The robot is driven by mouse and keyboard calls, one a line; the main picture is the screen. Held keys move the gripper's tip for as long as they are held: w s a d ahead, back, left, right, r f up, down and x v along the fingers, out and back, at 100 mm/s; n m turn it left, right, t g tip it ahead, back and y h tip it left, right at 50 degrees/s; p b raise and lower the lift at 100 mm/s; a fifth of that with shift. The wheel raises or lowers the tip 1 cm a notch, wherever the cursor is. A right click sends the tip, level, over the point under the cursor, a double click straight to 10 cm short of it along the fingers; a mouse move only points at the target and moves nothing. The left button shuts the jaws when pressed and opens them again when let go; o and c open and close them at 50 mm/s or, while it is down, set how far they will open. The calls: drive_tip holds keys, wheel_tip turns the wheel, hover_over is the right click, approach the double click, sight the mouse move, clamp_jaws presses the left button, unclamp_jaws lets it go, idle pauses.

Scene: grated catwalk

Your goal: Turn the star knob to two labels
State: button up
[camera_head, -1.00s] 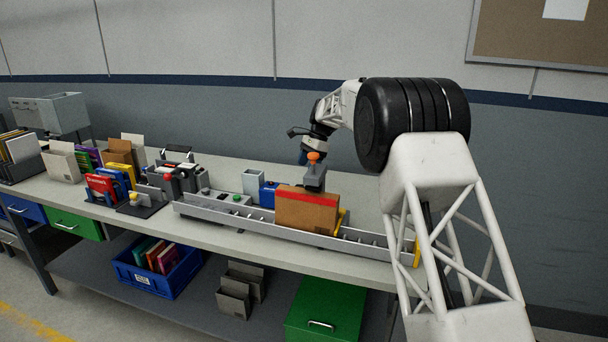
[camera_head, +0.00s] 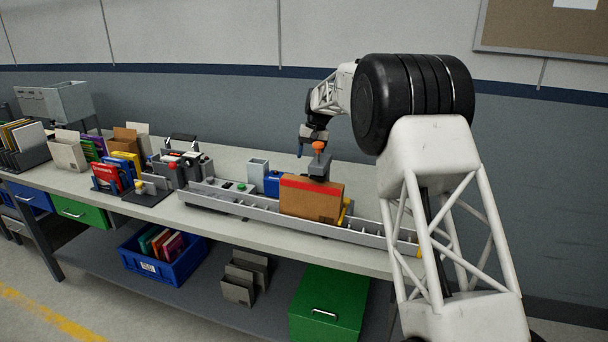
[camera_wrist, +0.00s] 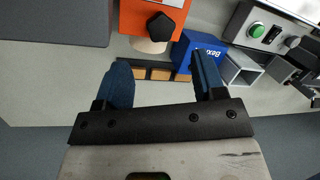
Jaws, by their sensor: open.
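In the wrist view, a black five-sided star knob (camera_wrist: 161,27) sits on the face of an orange block (camera_wrist: 196,14), with a pale round part beneath it. The knob itself cannot be made out in the head view, where the orange top (camera_head: 319,146) of a grey unit stands behind the brown carton. My gripper (camera_wrist: 160,62) is open and empty, its two blue fingers apart and pointing towards the knob without touching it. In the head view my gripper (camera_head: 300,148) is just left of and behind the orange top. Any labels on the knob cannot be read.
A blue box (camera_wrist: 196,52) and a control box with a green button (camera_wrist: 257,30) lie to the right in the wrist view. In the head view, a brown carton (camera_head: 310,203) stands on the grey rail (camera_head: 245,208) in front. Books and racks (camera_head: 108,177) fill the bench's left.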

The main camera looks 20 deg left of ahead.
sight(304, 175)
drive_tip(key=n, duration=0.5)
drive_tip(key=shift+s+a+r+t+h, duration=0.1)
drive_tip(key=shift+s+a+t+h, duration=0.1)
drive_tip(key=shift+t+h, duration=0.1)
drive_tip(key=n, duration=0.6)
drive_tip(key=shift+s+a, duration=0.2)
drive_tip(key=shift+s, duration=0.05)
drive_tip(key=n, duration=0.3)
drive_tip(key=n+t, duration=0.1)
drive_tip(key=n, duration=0.2)
drive_tip(key=shift+s+a+h, duration=0.2)
drive_tip(key=shift+h, duration=0.2)
drive_tip(key=n, duration=0.5)
drive_tip(key=shift+s+a+r+t, duration=0.15)
drive_tip(key=shift+s+a+t, duration=0.05)
drive_tip(key=shift+t, duration=0.1)
drive_tip(key=shift+n, duration=0.3)
drive_tip(key=shift+f, duration=3.9)
